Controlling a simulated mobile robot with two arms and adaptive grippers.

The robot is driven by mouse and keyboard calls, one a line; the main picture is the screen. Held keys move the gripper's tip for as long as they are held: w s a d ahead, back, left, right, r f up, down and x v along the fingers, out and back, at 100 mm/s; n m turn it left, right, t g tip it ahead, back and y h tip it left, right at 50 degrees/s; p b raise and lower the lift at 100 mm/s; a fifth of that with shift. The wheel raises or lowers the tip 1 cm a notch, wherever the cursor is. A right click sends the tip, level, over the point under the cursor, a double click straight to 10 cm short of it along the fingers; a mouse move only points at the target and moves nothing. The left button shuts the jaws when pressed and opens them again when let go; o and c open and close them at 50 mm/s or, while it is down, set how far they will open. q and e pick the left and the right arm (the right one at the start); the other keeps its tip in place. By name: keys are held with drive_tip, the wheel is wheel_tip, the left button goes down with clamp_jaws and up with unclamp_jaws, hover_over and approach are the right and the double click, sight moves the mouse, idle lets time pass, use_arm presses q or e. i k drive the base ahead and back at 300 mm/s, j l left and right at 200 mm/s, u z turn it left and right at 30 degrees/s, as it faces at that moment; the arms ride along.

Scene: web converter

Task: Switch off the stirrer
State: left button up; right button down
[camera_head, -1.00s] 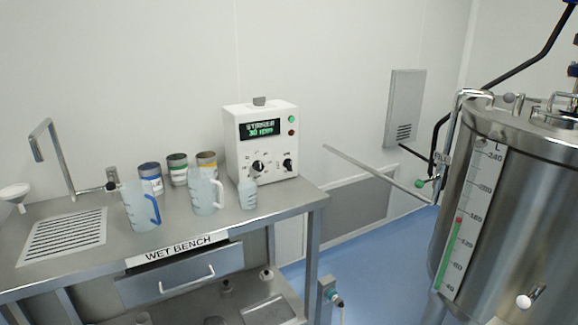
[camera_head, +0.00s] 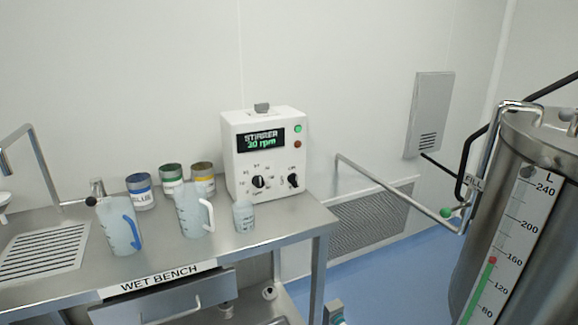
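The stirrer control box (camera_head: 265,152) is a white case standing at the back right of the wet bench, against the wall. Its display (camera_head: 261,138) reads "STIRRER 30 rpm" or "20 rpm"; the first digit is hard to tell. A green button (camera_head: 298,128) sits at its upper right, with a red button (camera_head: 297,145) below. Two black knobs are on the lower face: a left knob (camera_head: 258,182) with marks around it and a right knob (camera_head: 293,181). Neither of my grippers is in view.
The wet bench (camera_head: 270,232) holds two jugs (camera_head: 118,226) (camera_head: 190,212), a small beaker (camera_head: 244,217), several labelled cans (camera_head: 171,178) and a drain grate (camera_head: 40,245). A steel tank (camera_head: 545,220) stands at the right, with a fill pipe (camera_head: 400,195) reaching left. Blue floor (camera_head: 395,270) lies between.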

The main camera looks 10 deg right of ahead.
sight(291, 179)
drive_tip(key=i+l+u, duration=0.15)
drive_tip(key=i+l, duration=0.15)
drive_tip(key=i+l+u, duration=0.35)
drive_tip(key=i+l, duration=0.2)
drive_tip(key=l, duration=0.25)
